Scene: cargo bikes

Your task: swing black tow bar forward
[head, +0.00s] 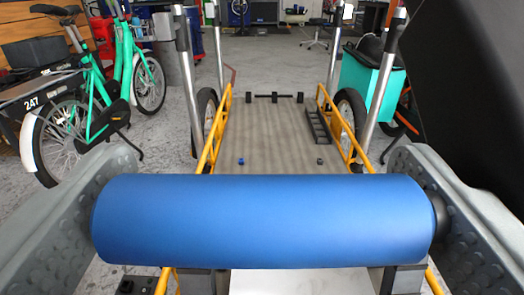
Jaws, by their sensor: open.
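My gripper (265,152) is open, with one grey dimpled finger at each side of the head view. A blue cylinder (265,220) lies crosswise between the fingers. Its ends are close to them, and a black cap shows at its right end. I cannot tell whether they touch. Beyond it is a trailer with a flat grey-brown deck (262,130) and yellow side rails. A short black bar (273,97) lies across the far end of the deck. I cannot tell whether it is the black tow bar, and no other bar is clearly one.
Upright metal posts (187,80) stand along both sides of the trailer. Green bikes (95,110) stand at the left, and a teal cargo box (368,78) is at the right. A large dark shape (465,80) blocks the upper right. Open floor (275,50) lies beyond the deck.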

